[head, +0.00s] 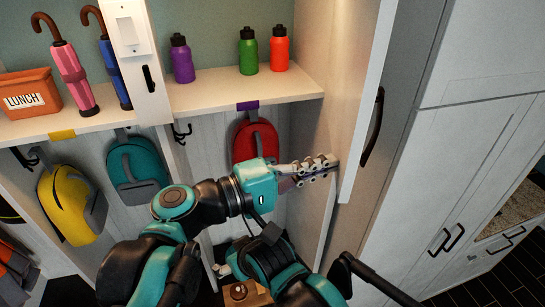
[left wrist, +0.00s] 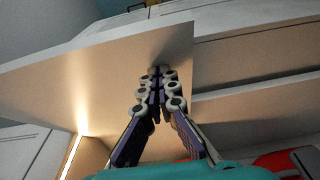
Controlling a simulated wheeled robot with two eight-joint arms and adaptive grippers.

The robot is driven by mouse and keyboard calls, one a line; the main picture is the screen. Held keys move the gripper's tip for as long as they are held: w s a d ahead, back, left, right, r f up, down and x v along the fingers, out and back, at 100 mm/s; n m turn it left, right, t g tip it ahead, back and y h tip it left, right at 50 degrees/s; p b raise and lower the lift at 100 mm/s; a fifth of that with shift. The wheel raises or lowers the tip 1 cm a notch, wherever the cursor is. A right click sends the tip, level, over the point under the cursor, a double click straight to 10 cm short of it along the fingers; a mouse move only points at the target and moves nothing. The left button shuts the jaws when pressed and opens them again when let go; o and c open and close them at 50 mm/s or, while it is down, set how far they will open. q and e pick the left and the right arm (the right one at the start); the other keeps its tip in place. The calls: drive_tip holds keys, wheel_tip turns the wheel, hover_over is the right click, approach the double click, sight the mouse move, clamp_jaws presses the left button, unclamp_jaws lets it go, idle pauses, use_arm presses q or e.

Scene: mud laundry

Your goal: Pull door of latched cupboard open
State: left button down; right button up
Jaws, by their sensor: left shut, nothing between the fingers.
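The cupboard door (head: 364,85) is a tall pale panel at right of centre in the head view, seen nearly edge-on and apparently standing ajar. Its dark curved handle (head: 374,127) is on its right-hand side. My left gripper (head: 334,162) is shut and empty, with its tips at the left side of the panel, away from the handle. In the left wrist view the closed fingers (left wrist: 158,72) point at a flat pale panel (left wrist: 120,62), close to its free edge. I cannot tell whether they touch it. The latch cannot be made out. My right gripper does not show.
Left is an open cubby with a shelf (head: 215,96) holding purple (head: 181,60), green (head: 248,52) and red (head: 279,50) bottles. A red backpack (head: 255,138) hangs behind my left wrist. White cabinets (head: 440,200) with dark handles stand at right.

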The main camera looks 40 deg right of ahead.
use_arm(q)
drive_tip(key=s+d, duration=0.5)
drive_tip(key=d, duration=0.4)
drive_tip(key=s+d+b, duration=0.1)
drive_tip(key=s+d, duration=0.4)
drive_tip(key=d, duration=0.4)
drive_tip(key=shift+s+r, duration=0.15)
drive_tip(key=shift+s, duration=0.25)
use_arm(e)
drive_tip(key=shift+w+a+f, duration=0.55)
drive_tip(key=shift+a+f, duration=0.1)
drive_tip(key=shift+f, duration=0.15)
use_arm(q)
drive_tip(key=shift+w, duration=0.1)
